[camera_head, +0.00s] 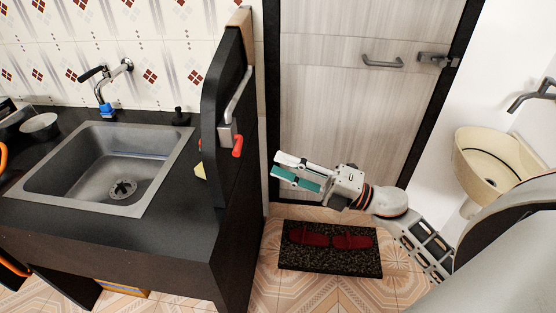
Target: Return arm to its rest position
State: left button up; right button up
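My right gripper (276,164) is in the middle of the head view, with its arm coming in from the lower right. It points left toward the black side panel of the counter and hangs in the air in front of the door. Its white upper finger and teal-padded lower finger look apart, with nothing seen between them. My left gripper is not in view.
A black counter (170,232) with a steel sink (70,165) is at left. Its raised panel (228,110) has a red-handled fitting (237,146). A wooden door (340,110) stands behind my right gripper. A doormat (330,262) with red slippers lies below. A cream basin (490,165) is at right.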

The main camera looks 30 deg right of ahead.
notch_tip(320, 180, down, 16)
jog(key=s+d+m+t+h, duration=0.25)
jog(key=m+h, duration=0.75)
jog(key=m, duration=0.7)
jog(key=s+a+f+m+g+h, duration=0.1)
jog(key=s+a+f+m+g, duration=0.2)
jog(key=s+f, duration=0.3)
jog(key=s+a+f+m+g+h, duration=0.1)
jog(key=s+a+f+m+g, duration=0.2)
jog(key=f, duration=0.8)
jog(key=s+a+m, duration=0.1)
jog(key=s, duration=0.1)
jog(key=shift+s+a, duration=0.3)
jog(key=shift+s, duration=0.05)
jog(key=shift+f, duration=0.1)
